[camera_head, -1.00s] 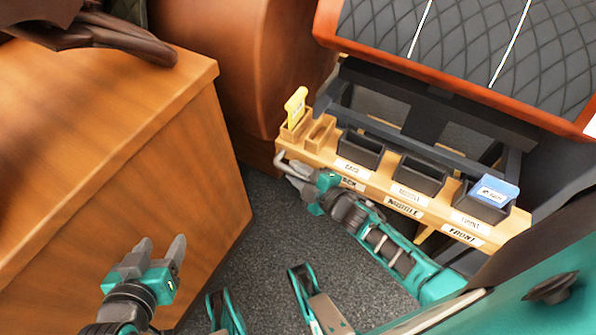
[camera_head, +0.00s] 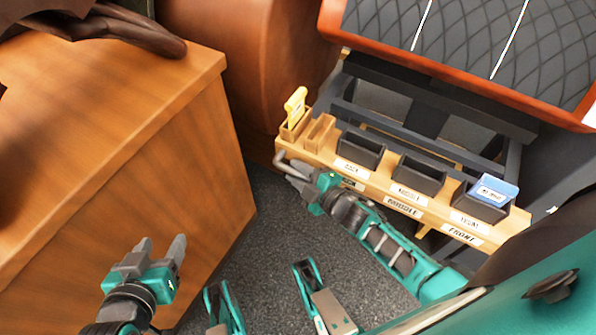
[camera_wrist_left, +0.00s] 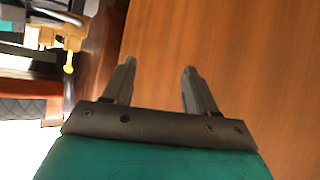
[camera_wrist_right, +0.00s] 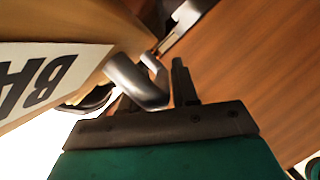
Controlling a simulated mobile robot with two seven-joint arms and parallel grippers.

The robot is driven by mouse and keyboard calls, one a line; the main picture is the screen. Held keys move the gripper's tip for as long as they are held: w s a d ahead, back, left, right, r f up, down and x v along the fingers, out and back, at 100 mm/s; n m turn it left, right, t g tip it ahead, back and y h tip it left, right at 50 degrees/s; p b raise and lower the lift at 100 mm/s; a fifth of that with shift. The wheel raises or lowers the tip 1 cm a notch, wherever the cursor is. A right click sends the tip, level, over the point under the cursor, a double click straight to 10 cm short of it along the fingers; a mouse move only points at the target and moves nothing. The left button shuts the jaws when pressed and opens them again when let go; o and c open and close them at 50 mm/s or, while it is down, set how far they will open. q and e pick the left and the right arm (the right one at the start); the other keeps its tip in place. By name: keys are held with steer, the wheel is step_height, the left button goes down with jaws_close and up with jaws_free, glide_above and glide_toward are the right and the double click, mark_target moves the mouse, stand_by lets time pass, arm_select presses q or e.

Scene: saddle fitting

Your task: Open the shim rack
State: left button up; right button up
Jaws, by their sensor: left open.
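The shim rack (camera_head: 380,192) is a tan wooden drawer-like rack with bins labelled back, middle and front, standing out from under the quilted top on dark rails. Its bent grey handle (camera_head: 290,166) is at the left end. My right gripper (camera_head: 297,177) is at this handle; in the right wrist view the handle (camera_wrist_right: 135,82) lies between the fingers, which look shut on it, though it partly hides one finger. My left gripper (camera_head: 160,250) is open and empty beside the wooden cabinet; the left wrist view shows its two fingers apart (camera_wrist_left: 157,75).
A yellow tagged piece (camera_head: 295,106) stands in the rack's left slot, and a blue piece (camera_head: 494,190) lies in the front bin. The wooden cabinet (camera_head: 130,170) is at left. The quilted top (camera_head: 460,45) is behind. Grey floor (camera_head: 290,235) lies clear between.

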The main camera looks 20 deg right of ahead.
steer(key=p+v, duration=0.1)
steer(key=v, duration=0.3)
steer(key=shift+s+r+p, duration=0.15)
steer(key=shift+p, duration=0.2)
arm_select(q)
steer(key=shift+s+a+r+p, duration=0.25)
steer(key=shift+a+r+p, duration=0.3)
steer(key=shift+r+p, duration=0.35)
arm_select(e)
steer(key=v, duration=0.8)
steer(key=shift+s, duration=0.3)
arm_select(q)
steer(key=shift+f, duration=0.1)
arm_select(e)
steer(key=shift+d, duration=0.1)
